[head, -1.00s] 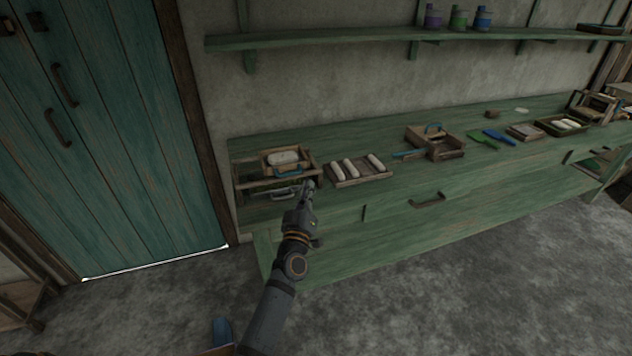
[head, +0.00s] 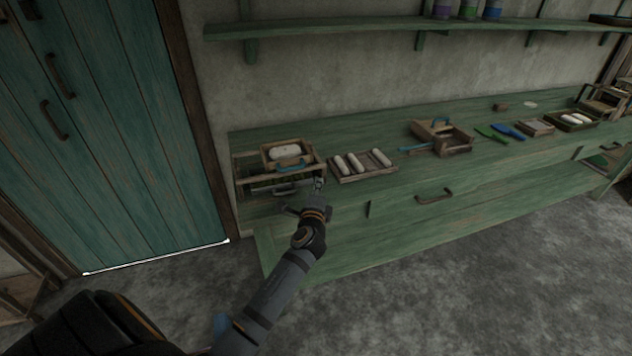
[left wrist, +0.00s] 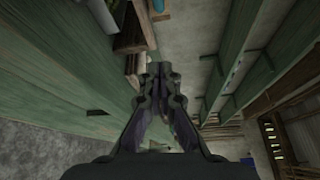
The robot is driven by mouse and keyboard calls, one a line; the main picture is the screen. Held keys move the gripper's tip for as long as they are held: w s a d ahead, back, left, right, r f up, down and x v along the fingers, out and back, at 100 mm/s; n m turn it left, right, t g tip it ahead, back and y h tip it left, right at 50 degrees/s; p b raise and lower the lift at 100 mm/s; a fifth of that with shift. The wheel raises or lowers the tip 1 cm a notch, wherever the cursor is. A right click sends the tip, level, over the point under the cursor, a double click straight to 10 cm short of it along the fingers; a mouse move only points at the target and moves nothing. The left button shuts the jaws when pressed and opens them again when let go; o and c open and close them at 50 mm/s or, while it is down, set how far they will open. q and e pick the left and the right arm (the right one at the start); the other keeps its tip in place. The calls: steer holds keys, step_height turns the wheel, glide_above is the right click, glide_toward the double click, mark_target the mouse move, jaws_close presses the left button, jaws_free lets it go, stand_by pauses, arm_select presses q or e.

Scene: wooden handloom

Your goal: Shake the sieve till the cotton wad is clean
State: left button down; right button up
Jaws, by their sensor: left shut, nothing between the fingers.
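My left gripper (head: 319,184) is in front of the frame's right corner, apart from the sieve handle. It is shut and empty, and its closed fingers (left wrist: 158,70) also show in the left wrist view. My right gripper is not in view.
A tray (head: 345,179) with white rolls stands just right of the frame. Farther right are a wooden box (head: 455,148), green and blue tools (head: 508,131) and more trays. A shelf (head: 330,28) with jars runs above.

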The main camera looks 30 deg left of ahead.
arm_select(q)
steer(key=x, duration=0.7)
steer(key=shift+w+a+f, duration=0.1)
steer(key=shift+w+a, duration=0.05)
steer(key=shift+w, duration=0.2)
steer(key=s+a, duration=0.1)
steer(key=s+a+p, duration=0.1)
steer(key=a, duration=0.1)
steer(key=shift+s+r, duration=0.3)
steer(key=shift+r, duration=0.1)
steer(key=shift+w+f, duration=0.1)
